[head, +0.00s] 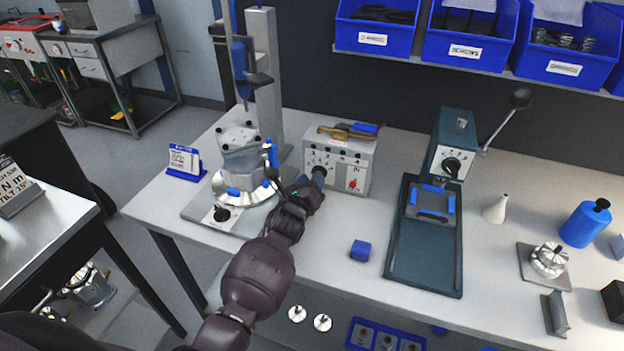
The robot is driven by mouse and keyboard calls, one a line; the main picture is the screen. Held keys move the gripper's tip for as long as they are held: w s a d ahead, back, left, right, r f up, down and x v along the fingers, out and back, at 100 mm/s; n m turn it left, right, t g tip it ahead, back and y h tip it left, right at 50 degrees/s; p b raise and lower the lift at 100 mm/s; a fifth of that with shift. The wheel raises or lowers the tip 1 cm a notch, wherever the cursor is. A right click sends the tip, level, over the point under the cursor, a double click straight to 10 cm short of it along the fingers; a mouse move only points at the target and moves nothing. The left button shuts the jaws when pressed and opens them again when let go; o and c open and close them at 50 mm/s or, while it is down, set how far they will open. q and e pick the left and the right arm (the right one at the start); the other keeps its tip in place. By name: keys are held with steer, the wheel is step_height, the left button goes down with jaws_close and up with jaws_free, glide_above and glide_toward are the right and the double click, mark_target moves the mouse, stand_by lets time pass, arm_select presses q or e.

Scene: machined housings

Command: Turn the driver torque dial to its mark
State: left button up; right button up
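A grey control box (348,160) stands at the back of the workbench, with small markings and a red knob (353,184) on its front. My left gripper (312,178) is at the lower left of that front face. A dark round knob (319,172) shows right at its fingertips, seemingly the torque dial. The fingers hide part of it, so its mark and pointer cannot be read. Whether the fingers are closed on it is too small to tell. The blue driver (240,68) hangs on a stand above a metal housing (245,165). My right gripper is not in view.
Left of the box is the housing fixture with a black knob (221,214) and a blue-framed card (185,160). A brush (335,133) lies on the box. A blue block (360,250) and a lever press (453,150) stand to the right. The bench front centre is mostly clear.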

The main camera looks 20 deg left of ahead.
arm_select(q)
steer(key=shift+w, duration=0.5)
jaws_close()
steer(key=shift+n, duration=0.3)
steer(key=shift+a+f+n, duration=0.1)
steer(key=shift+f+n, duration=0.05)
steer(key=shift+n, duration=1.15)
steer(key=shift+a+f+n, duration=0.1)
steer(key=shift+n, duration=1.2)
